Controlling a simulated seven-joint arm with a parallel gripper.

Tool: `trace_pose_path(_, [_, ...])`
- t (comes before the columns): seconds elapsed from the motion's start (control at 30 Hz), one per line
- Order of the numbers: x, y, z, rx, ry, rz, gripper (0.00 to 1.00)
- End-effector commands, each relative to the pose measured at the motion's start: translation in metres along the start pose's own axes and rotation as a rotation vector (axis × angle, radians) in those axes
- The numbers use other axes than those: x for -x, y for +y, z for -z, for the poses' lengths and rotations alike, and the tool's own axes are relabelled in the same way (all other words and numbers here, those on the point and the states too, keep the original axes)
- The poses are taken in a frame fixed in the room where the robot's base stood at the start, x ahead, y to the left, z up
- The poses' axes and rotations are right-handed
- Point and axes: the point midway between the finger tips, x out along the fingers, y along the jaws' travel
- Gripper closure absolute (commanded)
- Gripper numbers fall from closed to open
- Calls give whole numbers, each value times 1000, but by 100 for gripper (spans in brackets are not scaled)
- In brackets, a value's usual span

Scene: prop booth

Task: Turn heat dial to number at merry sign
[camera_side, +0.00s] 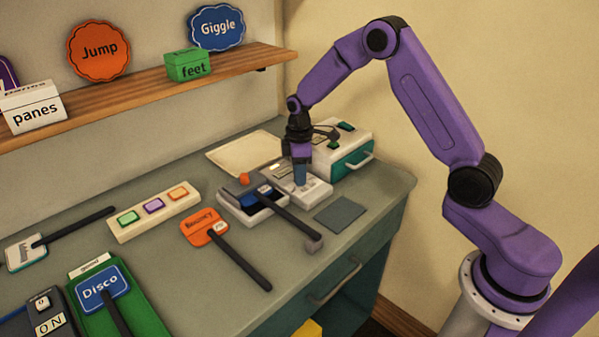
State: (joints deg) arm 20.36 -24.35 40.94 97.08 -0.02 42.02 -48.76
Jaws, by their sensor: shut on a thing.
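My gripper (300,181) points straight down over a low white box (318,192) near the back right of the desk. Its fingers are shut on a small part on top of this box, which looks like the heat dial; the fingers hide it, and I cannot read its numbers or setting. No sign that reads "merry" is legible. An orange paddle sign (198,228) reads "Bouncy" and bears a small white tag. A blue paddle sign (98,288) reads "Disco". A white-and-teal paddle sign (25,254) at the left is too small to read.
A white-and-teal box (352,158) with a handle stands just behind my gripper. A grey box (240,207) with a lever sits in front-left. A strip of three coloured buttons (140,222) lies further left. Above, a wooden shelf (130,97) holds signs and blocks. A flat dark square (340,214) lies at right.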

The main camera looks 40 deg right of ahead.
Motion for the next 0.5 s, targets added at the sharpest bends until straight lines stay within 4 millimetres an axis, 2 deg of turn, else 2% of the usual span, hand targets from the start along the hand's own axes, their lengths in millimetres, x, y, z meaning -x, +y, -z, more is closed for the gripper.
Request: trace_pose_path(0.5, [1,0,1,40,3,-2,99])
